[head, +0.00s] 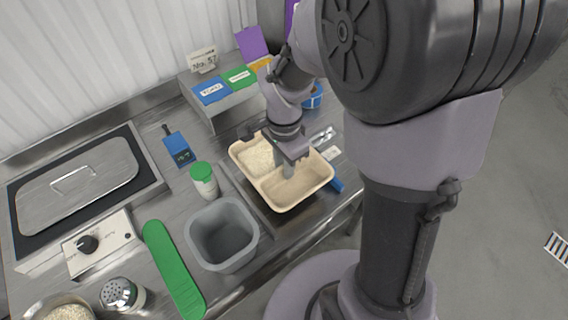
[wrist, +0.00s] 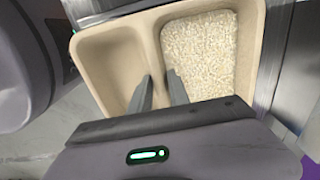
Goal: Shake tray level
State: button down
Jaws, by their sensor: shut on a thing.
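The beige two-compartment tray (head: 325,172) is at the right front of the steel counter in the head view. Rice (head: 256,155) covers the floor of its left compartment; the other compartment looks empty. My gripper (head: 288,171) points down into the middle of the tray. In the wrist view, the fingers of my gripper (wrist: 162,92) sit on either side of the divider of the tray (wrist: 101,52), shut on it. The rice (wrist: 200,50) looks fairly even there, right of the divider. I cannot tell whether the tray rests on the counter or hangs just above it.
A grey bin (head: 222,236) and a green-lidded jar (head: 203,180) stand close left of the tray. A blue device (head: 179,150), a green paddle-like piece (head: 174,270) and a shaker (head: 121,293) are farther left. A shelf with coloured cards (head: 225,85) stands behind.

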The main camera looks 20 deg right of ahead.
jog(key=shift+w+a+f, duration=0.1)
jog(key=shift+w, duration=0.2)
jog(key=shift+s, duration=0.2)
jog(key=shift+f+b, duration=0.25)
jog(key=shift+b, duration=0.05)
jog(key=shift+f+b, duration=0.9)
jog(key=shift+f, duration=0.05)
jog(key=shift+f, duration=0.1)
jog(key=shift+f+b, duration=0.6)
jog(key=shift+b, duration=0.05)
jog(key=shift+f, duration=0.1)
jog(key=shift+f+b, duration=0.35)
jog(key=shift+b, duration=0.05)
jog(key=c, duration=1.2)
grip_release()
jog(key=shift+r, duration=0.1)
